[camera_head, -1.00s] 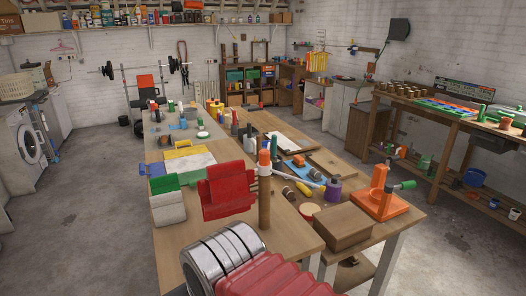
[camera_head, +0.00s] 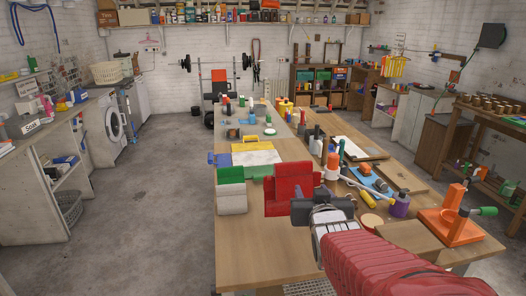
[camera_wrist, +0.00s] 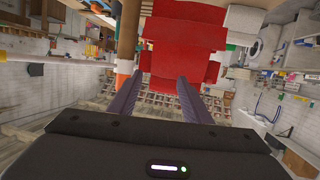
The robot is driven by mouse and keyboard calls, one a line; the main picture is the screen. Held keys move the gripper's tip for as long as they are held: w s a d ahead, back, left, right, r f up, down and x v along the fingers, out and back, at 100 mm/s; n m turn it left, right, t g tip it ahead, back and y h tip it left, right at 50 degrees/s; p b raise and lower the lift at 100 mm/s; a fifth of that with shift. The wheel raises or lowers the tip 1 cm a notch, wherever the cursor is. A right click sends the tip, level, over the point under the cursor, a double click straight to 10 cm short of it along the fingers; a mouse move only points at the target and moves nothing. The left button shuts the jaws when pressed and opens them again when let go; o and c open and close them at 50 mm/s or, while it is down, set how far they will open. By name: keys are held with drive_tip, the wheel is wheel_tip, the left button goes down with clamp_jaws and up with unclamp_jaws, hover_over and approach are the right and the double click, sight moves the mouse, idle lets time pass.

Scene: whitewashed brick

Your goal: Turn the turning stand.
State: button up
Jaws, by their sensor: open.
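A red, blocky, stepped object (camera_head: 289,190) stands on the near part of the wooden table; it looks like the turning stand, though I cannot be sure. My gripper (camera_head: 316,208) is just in front of it in the head view, at the end of my red arm. In the wrist view the red object (camera_wrist: 185,45) fills the upper middle. My gripper's two dark fingers (camera_wrist: 168,85) are apart and point at its edge, with nothing held between them. I cannot tell whether they touch it. The red object's base is partly hidden by my gripper.
Green and white blocks (camera_head: 232,190) sit left of the red object. An orange clamp-like device (camera_head: 455,215) with a green handle is at right. Floor left of the table is clear.

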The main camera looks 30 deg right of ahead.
drive_tip(key=s+d+r+m+t+h, duration=0.1)
drive_tip(key=d+r+t+h, duration=0.1)
drive_tip(key=d, duration=0.5)
drive_tip(key=shift+s+d+r+h, duration=0.15)
drive_tip(key=shift+d+r+h, duration=0.15)
drive_tip(key=shift+r, duration=0.15)
